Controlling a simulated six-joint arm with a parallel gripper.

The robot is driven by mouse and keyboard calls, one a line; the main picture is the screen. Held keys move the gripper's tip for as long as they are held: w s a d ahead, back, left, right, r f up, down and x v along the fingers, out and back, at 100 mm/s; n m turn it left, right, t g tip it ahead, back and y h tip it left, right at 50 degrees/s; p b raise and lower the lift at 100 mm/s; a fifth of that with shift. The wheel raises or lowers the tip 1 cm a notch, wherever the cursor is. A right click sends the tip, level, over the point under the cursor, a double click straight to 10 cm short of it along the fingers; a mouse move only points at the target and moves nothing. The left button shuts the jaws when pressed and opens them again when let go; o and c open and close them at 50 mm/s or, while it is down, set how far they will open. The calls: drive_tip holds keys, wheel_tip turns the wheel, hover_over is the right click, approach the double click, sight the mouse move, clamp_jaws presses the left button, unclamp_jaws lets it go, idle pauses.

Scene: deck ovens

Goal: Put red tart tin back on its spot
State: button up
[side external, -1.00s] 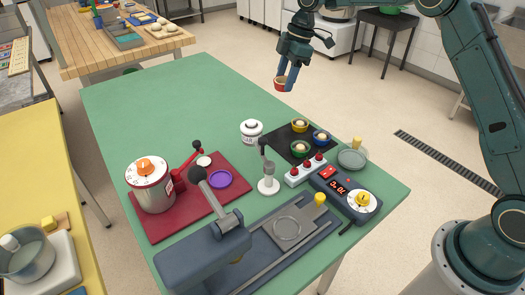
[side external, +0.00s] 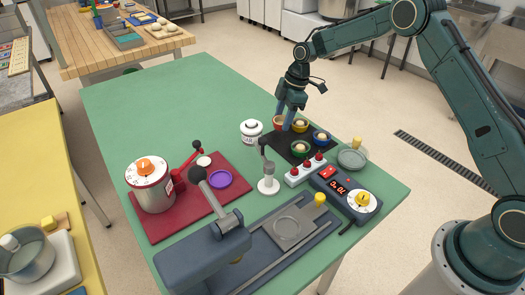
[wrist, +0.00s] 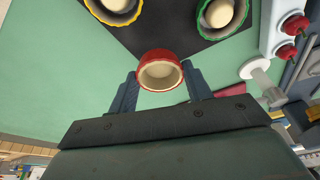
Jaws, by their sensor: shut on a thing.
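The red tart tin (side external: 278,122) has a pale inside and shows at the back left part of the black mat (side external: 282,141). My gripper (side external: 284,122) points down, with its fingers on either side of the tin. In the wrist view the red tin (wrist: 160,72) sits between the two fingertips (wrist: 160,82), over or at the corner of the mat (wrist: 175,38). I cannot tell whether its base touches the mat. The yellow tin (side external: 300,126), blue tin (side external: 320,138) and green tin (side external: 300,148) stand on the mat, with pale balls inside.
A white lidded jar (side external: 251,131) stands just left of the mat. A grey-white lever tool (side external: 268,178), a white strip with red knobs (side external: 305,170) and a dark timer box (side external: 345,190) lie in front. The green table (side external: 180,100) is clear behind and left.

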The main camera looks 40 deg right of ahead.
drive_tip(key=shift+f, duration=2.1)
drive_tip(key=shift+f, duration=0.15)
drive_tip(key=o, duration=1.1)
drive_tip(key=shift+c, duration=0.2)
drive_tip(key=v, duration=1.2)
drive_tip(key=shift+r, duration=0.25)
